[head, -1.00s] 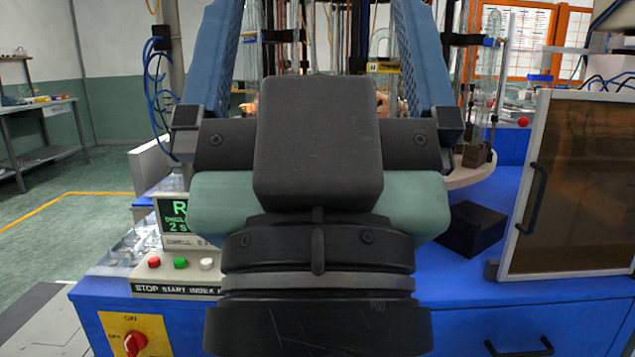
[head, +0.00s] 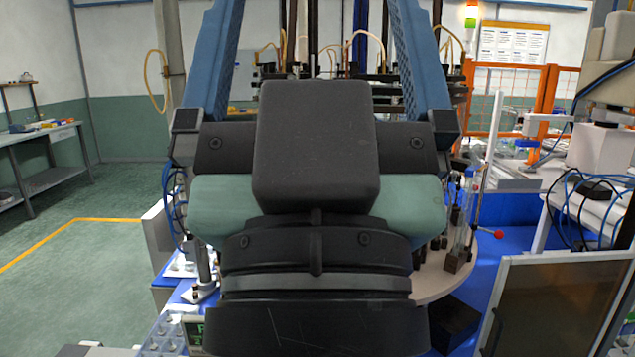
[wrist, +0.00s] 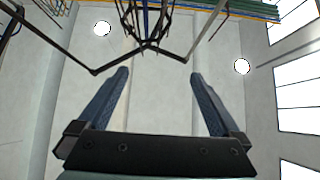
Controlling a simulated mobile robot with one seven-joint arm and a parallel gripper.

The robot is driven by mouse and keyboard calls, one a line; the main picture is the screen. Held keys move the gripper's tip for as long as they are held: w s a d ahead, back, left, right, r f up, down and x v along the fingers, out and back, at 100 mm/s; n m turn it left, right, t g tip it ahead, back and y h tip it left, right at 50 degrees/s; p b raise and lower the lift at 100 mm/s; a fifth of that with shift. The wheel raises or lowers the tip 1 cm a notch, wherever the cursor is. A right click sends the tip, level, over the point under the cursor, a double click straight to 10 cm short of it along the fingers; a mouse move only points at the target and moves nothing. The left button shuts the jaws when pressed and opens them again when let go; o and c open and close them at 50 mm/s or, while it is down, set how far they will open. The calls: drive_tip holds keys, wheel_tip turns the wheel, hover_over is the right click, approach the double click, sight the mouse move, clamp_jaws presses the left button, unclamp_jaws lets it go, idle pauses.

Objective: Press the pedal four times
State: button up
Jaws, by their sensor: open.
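No pedal shows in either view. My gripper (head: 316,12) fills the middle of the head view, with its two blue fingers spread apart and pointing up past the top edge. It is open, and nothing shows between the fingers. In the wrist view my gripper (wrist: 158,75) also stands open and empty, facing the ceiling and lamps. The front of the blue bench and the floor below it are out of view or hidden behind my arm.
A round pale turntable (head: 436,279) with glass pieces sits behind my wrist on the blue bench. A brown-paned guard door (head: 560,315) stands at the lower right. An orange fence (head: 495,110) is behind. Green floor (head: 75,250) is open at the left.

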wheel_tip(320, 180, up, 2)
drive_tip(key=shift+r+p, duration=0.2)
drive_tip(key=shift+p, duration=0.3)
clamp_jaws()
idle(1.4)
